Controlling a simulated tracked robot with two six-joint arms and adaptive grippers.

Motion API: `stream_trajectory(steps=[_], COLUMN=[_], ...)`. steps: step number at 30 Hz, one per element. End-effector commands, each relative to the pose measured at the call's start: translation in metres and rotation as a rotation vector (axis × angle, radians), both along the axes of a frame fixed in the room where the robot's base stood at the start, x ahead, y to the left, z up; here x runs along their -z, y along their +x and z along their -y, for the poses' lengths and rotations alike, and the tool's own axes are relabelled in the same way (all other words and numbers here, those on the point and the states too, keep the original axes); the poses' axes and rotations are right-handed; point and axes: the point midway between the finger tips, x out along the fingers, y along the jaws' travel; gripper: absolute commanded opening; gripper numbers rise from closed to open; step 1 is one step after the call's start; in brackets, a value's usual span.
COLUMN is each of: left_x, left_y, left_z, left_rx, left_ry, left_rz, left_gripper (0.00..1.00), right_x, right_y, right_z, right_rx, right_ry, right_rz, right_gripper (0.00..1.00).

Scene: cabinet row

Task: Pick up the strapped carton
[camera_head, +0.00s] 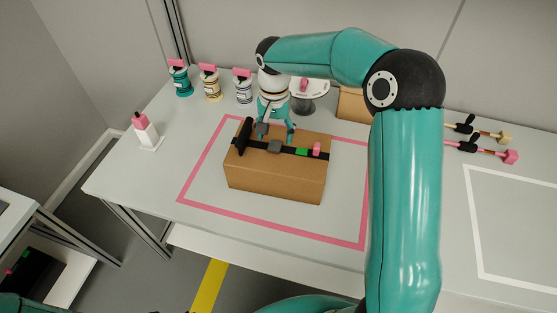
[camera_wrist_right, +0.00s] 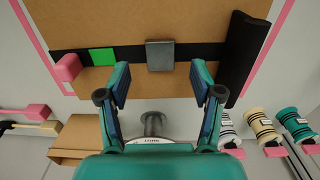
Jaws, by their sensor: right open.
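The strapped carton (camera_head: 270,182) is a brown box on the table, inside a pink outline. A black strap (camera_head: 288,150) runs across its top, with a grey block (camera_head: 275,146), a green patch (camera_head: 301,152), a pink block (camera_head: 316,149) and a black bar (camera_head: 245,136) at the left end. My right gripper (camera_head: 277,131) is at the carton's back edge, pointing down. In the right wrist view its open fingers (camera_wrist_right: 160,75) stand either side of the grey block (camera_wrist_right: 160,55), which lies just beyond the tips. Nothing is between the fingers. My left gripper is out of view.
Several spools with pink tags (camera_head: 211,83) stand at the back left. A white bottle with a pink cap (camera_head: 144,130) is at the left. A grey round stand (camera_head: 310,97) and another brown box (camera_head: 351,104) are behind the carton.

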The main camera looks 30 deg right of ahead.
Motion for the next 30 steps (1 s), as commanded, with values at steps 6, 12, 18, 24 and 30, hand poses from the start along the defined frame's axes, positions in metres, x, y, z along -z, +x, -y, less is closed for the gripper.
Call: stream_trajectory(steps=[6, 12, 18, 24, 30], left_x=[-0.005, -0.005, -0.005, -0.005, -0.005], left_y=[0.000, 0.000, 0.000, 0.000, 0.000], left_z=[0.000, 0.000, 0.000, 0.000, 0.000], left_rx=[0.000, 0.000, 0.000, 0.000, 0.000], left_ry=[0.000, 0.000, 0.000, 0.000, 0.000], left_rz=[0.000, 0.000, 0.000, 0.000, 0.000], left_gripper=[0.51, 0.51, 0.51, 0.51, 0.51], right_x=[0.027, 0.031, 0.031, 0.031, 0.031], right_y=[0.001, 0.002, 0.001, 0.001, 0.002], right_z=[0.000, 0.001, 0.001, 0.001, 0.001], right_rx=[-0.001, 0.000, 0.001, 0.001, 0.001], right_ry=[-0.001, 0.000, -0.001, 0.000, 0.000], right_rz=[-0.002, 0.001, 0.001, 0.001, 0.001], right_gripper=[0.66, 0.66, 0.46, 0.12, 0.00])
